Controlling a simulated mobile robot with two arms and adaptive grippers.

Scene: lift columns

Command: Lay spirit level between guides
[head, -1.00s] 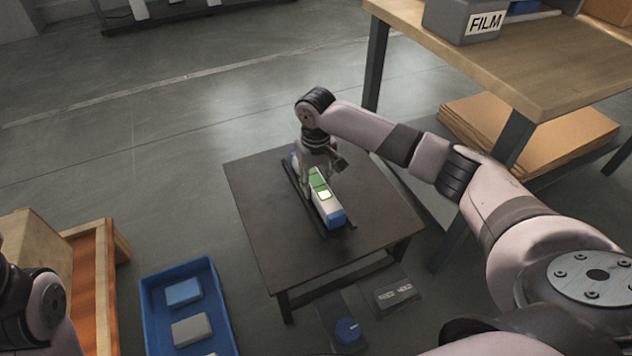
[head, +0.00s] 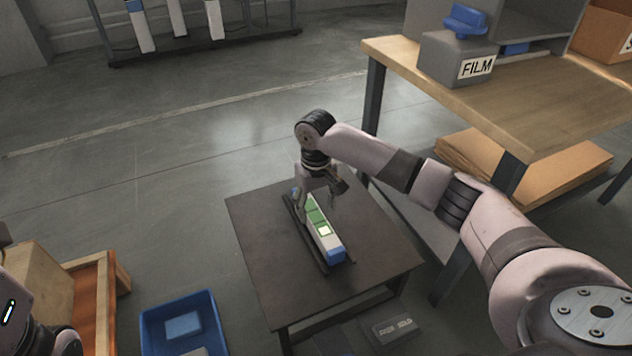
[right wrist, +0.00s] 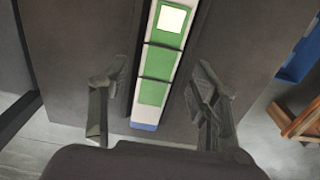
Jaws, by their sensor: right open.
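The spirit level (head: 325,238) is a long white bar with green panels and blue ends. It lies lengthwise between two dark guide rails (head: 297,218) on a low dark table (head: 375,240). In the right wrist view the level (right wrist: 158,62) runs along the gap, with a dark rail line along each side. My right gripper (head: 318,204) is above the far part of the level. In the right wrist view its open fingers (right wrist: 160,85) stand apart on either side of the level, not touching it. My left gripper is not in view; only part of my left arm shows at lower left.
A wooden bench (head: 540,110) with a grey FILM box (head: 450,62) stands at the right back. A blue bin (head: 150,325) with blocks and a wooden crate (head: 105,290) are at lower left. The tabletop around the rails is clear.

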